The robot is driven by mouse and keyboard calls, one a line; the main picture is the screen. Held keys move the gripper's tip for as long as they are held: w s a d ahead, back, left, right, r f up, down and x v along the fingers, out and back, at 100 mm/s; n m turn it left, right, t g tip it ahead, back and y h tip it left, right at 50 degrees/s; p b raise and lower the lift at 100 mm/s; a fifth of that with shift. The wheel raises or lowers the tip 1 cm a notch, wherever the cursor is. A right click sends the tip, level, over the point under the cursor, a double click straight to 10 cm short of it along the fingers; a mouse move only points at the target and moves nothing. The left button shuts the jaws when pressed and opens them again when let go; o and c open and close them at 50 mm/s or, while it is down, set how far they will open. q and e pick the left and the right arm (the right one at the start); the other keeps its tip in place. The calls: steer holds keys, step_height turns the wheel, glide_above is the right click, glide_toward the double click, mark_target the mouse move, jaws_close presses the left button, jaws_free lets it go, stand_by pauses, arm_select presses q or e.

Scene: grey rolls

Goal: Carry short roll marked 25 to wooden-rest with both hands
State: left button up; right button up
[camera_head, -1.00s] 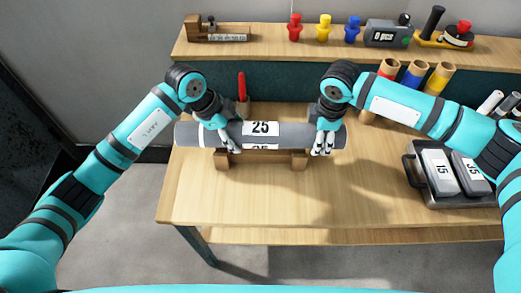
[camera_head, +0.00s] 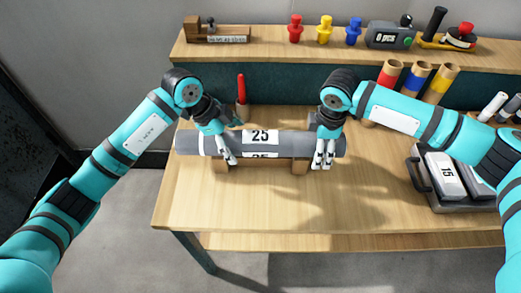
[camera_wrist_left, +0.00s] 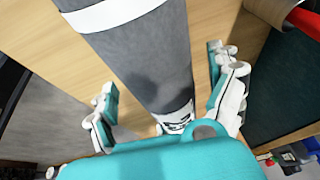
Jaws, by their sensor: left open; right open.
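The grey roll marked 25 (camera_head: 285,143) lies level across the wooden rest (camera_head: 299,167), whose two feet show below it. My left gripper (camera_head: 226,149) is at the roll's left part, its fingers open on either side of it. In the left wrist view the open fingers (camera_wrist_left: 165,112) stand apart from the roll (camera_wrist_left: 150,62) with gaps on both sides. My right gripper (camera_head: 322,153) is open at the roll's right part, its fingers in front of the roll. Its far finger is hidden.
A tray (camera_head: 421,175) with rolls, one marked 15 (camera_head: 447,176), stands at the right. A red upright tool (camera_head: 241,88) stands behind the roll. Coloured tubes (camera_head: 414,76) and a shelf (camera_head: 270,46) with pegs are at the back. The front table is clear.

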arm_select(q)
steer(key=v, duration=1)
steer(key=shift+a+r, duration=0.1)
steer(key=shift+r, duration=0.1)
steer(key=shift+s+r, duration=0.1)
steer(key=shift+r, duration=0.1)
arm_select(e)
steer(key=shift+r, duration=0.15)
steer(key=r, duration=0.4)
steer(key=s+r, duration=0.1)
steer(key=r, duration=0.6)
steer(key=shift+s+r, duration=0.3)
steer(key=shift+s, duration=0.05)
arm_select(q)
steer(key=shift+a, duration=0.15)
arm_select(e)
steer(key=shift+a, duration=0.15)
